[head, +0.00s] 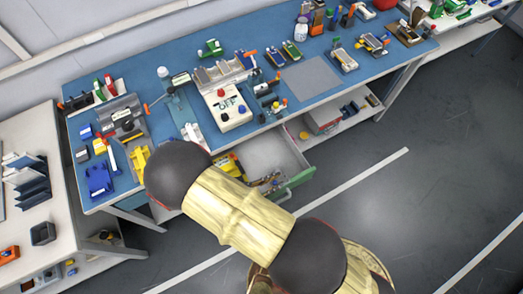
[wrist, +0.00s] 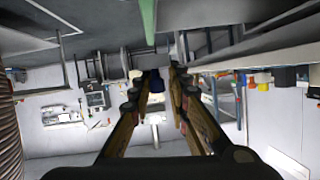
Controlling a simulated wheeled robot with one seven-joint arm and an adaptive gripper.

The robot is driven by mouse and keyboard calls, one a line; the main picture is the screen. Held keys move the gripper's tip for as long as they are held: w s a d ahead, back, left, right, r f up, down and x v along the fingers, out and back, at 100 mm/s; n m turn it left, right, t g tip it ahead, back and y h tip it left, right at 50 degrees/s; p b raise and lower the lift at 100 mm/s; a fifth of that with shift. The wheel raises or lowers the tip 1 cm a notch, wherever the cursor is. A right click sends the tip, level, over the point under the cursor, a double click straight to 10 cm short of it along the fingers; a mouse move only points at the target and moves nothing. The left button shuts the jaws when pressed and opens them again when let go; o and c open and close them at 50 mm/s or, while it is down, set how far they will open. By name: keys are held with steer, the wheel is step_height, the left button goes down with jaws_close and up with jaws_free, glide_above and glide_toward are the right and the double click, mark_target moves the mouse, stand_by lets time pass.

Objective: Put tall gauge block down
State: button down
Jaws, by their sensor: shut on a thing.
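In the wrist view the two fingers of my gripper (wrist: 164,78) reach forward and come close together at their tips. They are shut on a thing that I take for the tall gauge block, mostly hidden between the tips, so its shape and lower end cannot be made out. In the head view my own arm covers the gripper and whatever it holds. No other tall gauge block can be picked out for certain.
A blue-topped workbench (head: 315,75) carries many tools and a white box with a red button (head: 222,92). A drawer (head: 270,150) with a green front stands open beneath it. A grey mat (head: 312,78) is bare. A white side table (head: 65,150) stands at left.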

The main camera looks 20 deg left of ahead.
steer(key=shift+w+a+f+b, duration=0.1)
steer(key=shift+w+f+b, duration=1.1)
steer(key=shift+w+f, duration=2.2)
steer(key=shift+w+a+f+b, duration=0.1)
steer(key=shift+w+f+b, duration=1.1)
steer(key=shift+w+f, duration=2.15)
steer(key=shift+w+r, duration=0.1)
steer(key=shift+w, duration=0.05)
steer(key=shift+f+b, duration=0.45)
steer(key=shift+f, duration=0.1)
steer(key=c, duration=1.7)
jaws_free()
